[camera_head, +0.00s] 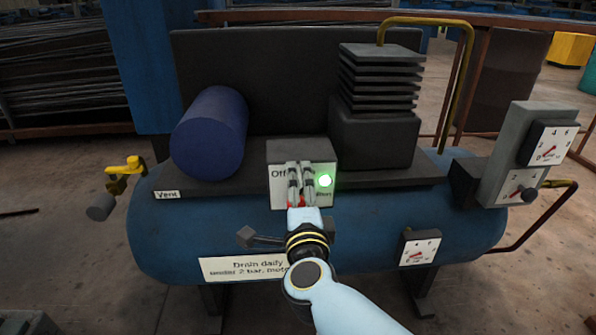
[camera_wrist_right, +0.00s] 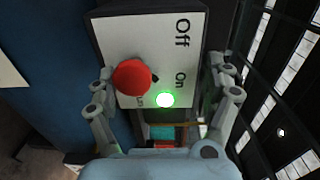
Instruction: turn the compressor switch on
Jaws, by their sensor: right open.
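The compressor switch box (camera_head: 301,150) is grey with a white face, at the middle of the blue compressor tank. In the right wrist view its face (camera_wrist_right: 160,35) reads "Off" and "On"; a third label is partly hidden. A round red knob (camera_wrist_right: 132,78) with a small black mark sits on the face. A green lamp (camera_head: 325,181) glows there; it also shows in the right wrist view (camera_wrist_right: 165,99). My right gripper (camera_head: 300,172) is open in front of the box, its fingers (camera_wrist_right: 160,88) apart on both sides of the knob. Contact cannot be told. My left gripper is not in view.
A blue motor cylinder (camera_head: 210,135) and a finned pump block (camera_head: 376,115) stand on the tank. A yellow-handled valve (camera_head: 126,168) sticks out at the left. Gauges (camera_head: 550,145) stand at the right, another gauge (camera_head: 419,250) is on the tank, and a drain sign (camera_head: 245,268) hangs below.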

